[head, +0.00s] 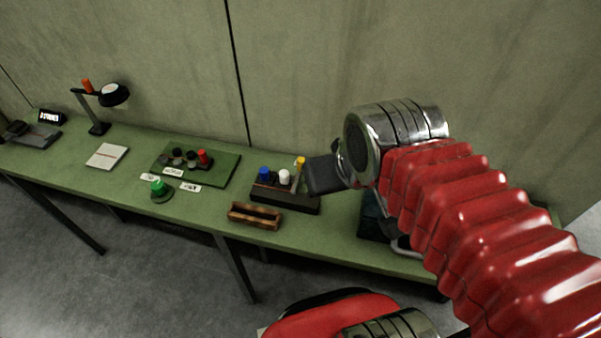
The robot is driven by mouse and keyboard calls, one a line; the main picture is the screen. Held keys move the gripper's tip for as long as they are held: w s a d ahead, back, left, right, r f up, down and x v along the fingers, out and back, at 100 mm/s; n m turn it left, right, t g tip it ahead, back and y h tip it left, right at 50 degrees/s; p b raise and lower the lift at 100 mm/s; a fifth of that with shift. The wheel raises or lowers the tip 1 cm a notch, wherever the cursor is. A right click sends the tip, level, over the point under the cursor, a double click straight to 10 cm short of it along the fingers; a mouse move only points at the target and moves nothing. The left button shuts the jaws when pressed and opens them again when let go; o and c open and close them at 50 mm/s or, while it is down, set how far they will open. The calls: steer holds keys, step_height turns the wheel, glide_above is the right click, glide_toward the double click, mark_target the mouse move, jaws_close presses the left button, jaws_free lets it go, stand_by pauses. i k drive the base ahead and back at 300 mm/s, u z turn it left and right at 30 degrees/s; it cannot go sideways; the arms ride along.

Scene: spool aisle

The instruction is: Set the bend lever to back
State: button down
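A dark box (285,201) on the green bench carries a blue knob (264,174), a white knob (284,177) and a taller yellow-tipped lever (299,168). The yellow-tipped lever stands at the box's right part, rising higher than the other two. I cannot read which one is marked bend. My gripper (318,175) is a dark shape at the end of my red arm, just right of the yellow-tipped lever in the picture. Its fingers are seen from the side, so I cannot tell whether they are open or whether they touch the lever.
A wooden tray (254,222) sits in front of the dark box. To the left are a green board (222,168) with black and red knobs, a green button (159,188), a notepad (107,156) and a lamp (113,95). A wall stands behind the bench (330,227).

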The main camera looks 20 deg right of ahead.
mark_target(300, 160)
steer(key=k, duration=1.3)
steer(key=u, duration=0.6)
steer(key=i, duration=1.6)
steer(key=z, duration=0.35)
